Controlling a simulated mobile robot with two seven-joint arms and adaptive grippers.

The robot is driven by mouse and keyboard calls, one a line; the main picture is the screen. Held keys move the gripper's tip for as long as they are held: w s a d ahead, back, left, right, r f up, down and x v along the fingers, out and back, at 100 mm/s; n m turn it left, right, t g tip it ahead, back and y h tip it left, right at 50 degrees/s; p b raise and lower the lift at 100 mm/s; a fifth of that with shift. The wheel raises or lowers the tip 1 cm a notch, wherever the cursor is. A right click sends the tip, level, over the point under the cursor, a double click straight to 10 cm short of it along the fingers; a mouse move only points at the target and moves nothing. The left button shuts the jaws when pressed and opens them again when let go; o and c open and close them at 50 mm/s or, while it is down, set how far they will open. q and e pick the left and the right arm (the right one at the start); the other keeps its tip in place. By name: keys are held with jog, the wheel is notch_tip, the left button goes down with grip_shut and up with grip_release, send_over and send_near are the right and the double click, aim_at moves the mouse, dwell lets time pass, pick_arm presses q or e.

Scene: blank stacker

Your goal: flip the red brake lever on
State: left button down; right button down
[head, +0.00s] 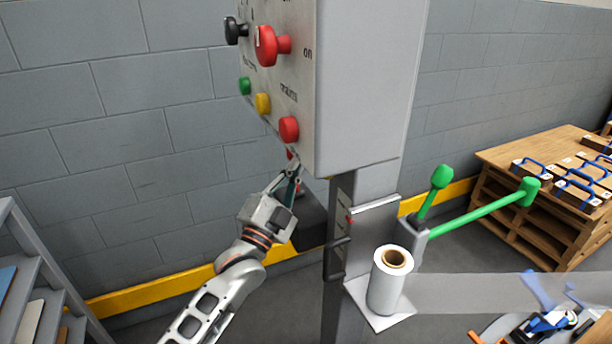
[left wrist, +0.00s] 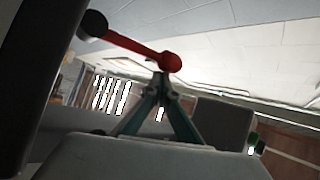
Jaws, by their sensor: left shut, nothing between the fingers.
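The red brake lever (left wrist: 140,47) shows in the left wrist view as a red rod with a round red end and a black base. My left gripper (left wrist: 160,78) is shut and empty, its fingertips close to the lever's round end; I cannot tell whether they touch. In the head view my left gripper (head: 293,168) is just under the lower left edge of the grey control box (head: 365,80). A small bit of red (head: 289,154) shows by its fingertips there; most of that part is hidden. My right gripper is not in view.
The box carries a red mushroom knob (head: 268,46), a black knob (head: 234,30) and green, yellow and red buttons (head: 288,129). A white film roll (head: 388,283) and green-ended handles (head: 485,212) stand right of the post.

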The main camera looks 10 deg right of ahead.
pick_arm(q)
jog(key=shift+w+a+r, duration=0.2)
jog(key=shift+w+r, duration=0.15)
jog(key=shift+w, duration=0.25)
jog(key=shift+w+a+r, duration=0.2)
jog(key=shift+w+r, duration=0.15)
jog(key=shift+w, duration=0.25)
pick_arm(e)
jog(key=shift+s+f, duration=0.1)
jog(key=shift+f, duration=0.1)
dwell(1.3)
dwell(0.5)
